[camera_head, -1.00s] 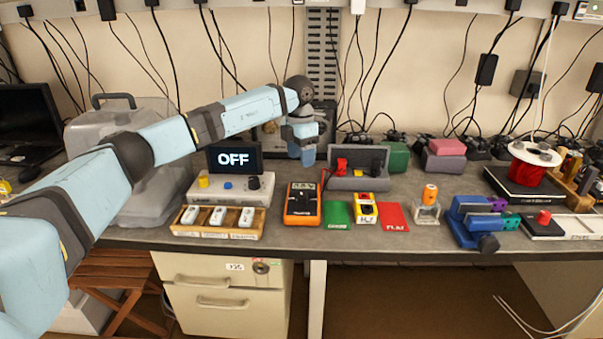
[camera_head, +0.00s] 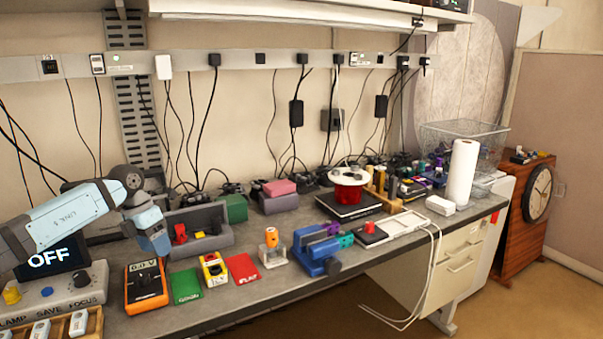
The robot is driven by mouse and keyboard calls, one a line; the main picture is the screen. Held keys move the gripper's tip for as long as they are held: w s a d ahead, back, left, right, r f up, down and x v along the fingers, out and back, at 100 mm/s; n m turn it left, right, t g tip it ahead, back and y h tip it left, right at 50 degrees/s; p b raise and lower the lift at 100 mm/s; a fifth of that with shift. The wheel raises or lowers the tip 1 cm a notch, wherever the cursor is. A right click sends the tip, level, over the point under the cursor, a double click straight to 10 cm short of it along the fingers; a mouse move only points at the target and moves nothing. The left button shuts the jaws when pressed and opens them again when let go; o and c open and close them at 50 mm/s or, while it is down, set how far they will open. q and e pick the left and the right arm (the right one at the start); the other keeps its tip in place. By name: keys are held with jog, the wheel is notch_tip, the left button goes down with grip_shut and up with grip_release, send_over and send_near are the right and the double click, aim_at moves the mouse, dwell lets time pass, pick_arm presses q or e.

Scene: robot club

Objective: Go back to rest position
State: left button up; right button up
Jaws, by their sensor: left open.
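My left arm comes in from the left, over the workbench (camera_head: 215,308). My left gripper (camera_head: 156,242) hangs at its end, pointing down, above and behind the orange multimeter (camera_head: 147,287). It is open and I see nothing held in it; its fingertips are small in the view. My right gripper is not in view.
An OFF display (camera_head: 52,258) and a control box (camera_head: 62,290) stand at left. A grey bin (camera_head: 200,243), a green mat (camera_head: 186,286), a red mat (camera_head: 243,268) and a blue vise (camera_head: 318,251) are on the bench. Floor at right is open beside a wooden clock cabinet (camera_head: 527,215).

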pick_arm(q)
jog(key=s+d+f+n+t+h, duration=0.25)
jog(key=s+d+f+h, duration=0.2)
jog(key=d, duration=0.55)
jog(key=s+d+f+n+t+h, duration=0.2)
jog(key=s+d+f+n+h, duration=0.25)
jog(key=d, duration=0.55)
jog(key=s+d+f+n+t+h, duration=0.25)
jog(key=s+d+h, duration=0.35)
jog(key=d, duration=0.5)
jog(key=s+a+f+n+t+y, duration=0.2)
jog(key=s+a+f+n+y, duration=0.45)
jog(key=s+f+n, duration=0.65)
jog(key=s+a+f+n+t+y, duration=0.1)
jog(key=s+a+f+n+y, duration=0.75)
jog(key=n, duration=0.85)
notch_tip(320, 180, up, 15)
jog(key=s+d+t+p, duration=0.1)
jog(key=d+p, duration=0.1)
jog(key=p, duration=1.4)
jog(key=shift+s+m, duration=0.25)
jog(key=shift+m, duration=0.1)
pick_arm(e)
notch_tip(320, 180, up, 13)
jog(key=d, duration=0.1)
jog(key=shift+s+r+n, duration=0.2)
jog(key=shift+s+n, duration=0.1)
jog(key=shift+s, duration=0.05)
